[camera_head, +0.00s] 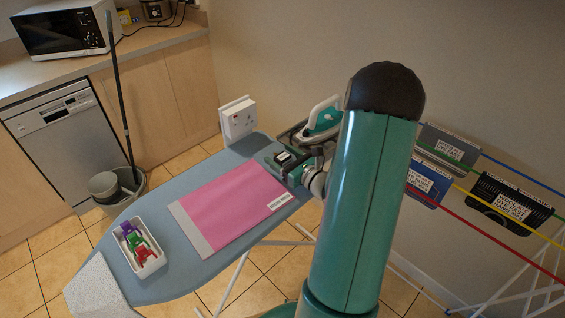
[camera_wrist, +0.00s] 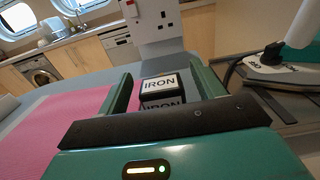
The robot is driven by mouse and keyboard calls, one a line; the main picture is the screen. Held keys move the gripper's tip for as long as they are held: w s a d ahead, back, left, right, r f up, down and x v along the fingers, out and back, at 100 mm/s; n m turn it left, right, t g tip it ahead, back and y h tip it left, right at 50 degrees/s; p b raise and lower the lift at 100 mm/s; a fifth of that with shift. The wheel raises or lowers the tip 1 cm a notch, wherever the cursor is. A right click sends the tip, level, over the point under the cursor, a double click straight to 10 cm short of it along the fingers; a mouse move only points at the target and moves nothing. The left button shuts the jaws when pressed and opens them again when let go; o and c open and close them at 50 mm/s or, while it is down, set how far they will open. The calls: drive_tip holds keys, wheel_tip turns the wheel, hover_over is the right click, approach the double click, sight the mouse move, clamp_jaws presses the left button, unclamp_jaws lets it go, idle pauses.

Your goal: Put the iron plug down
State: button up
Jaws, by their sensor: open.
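The iron plug (camera_wrist: 161,86) is a dark block with a white "IRON" label. It appears to sit on the ironing board (camera_head: 180,268), beside the pink cloth (camera_head: 232,205). My gripper (camera_wrist: 163,92) is open, with one green finger on each side of the plug. In the wrist view the fingers look apart from it. In the head view my gripper (camera_head: 284,160) is at the far right of the board and the plug is small between the fingers. The plug's underside is hidden.
A white wall socket (camera_head: 238,119) stands just behind the board. The iron (camera_head: 322,117) rests on its stand to the right, partly behind my arm. A white tray (camera_head: 150,265) with coloured clips is at the near left. Labelled cloths hang from coloured lines at right.

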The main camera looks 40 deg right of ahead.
drive_tip(key=c, duration=1.2)
drive_tip(key=shift+r, duration=0.1)
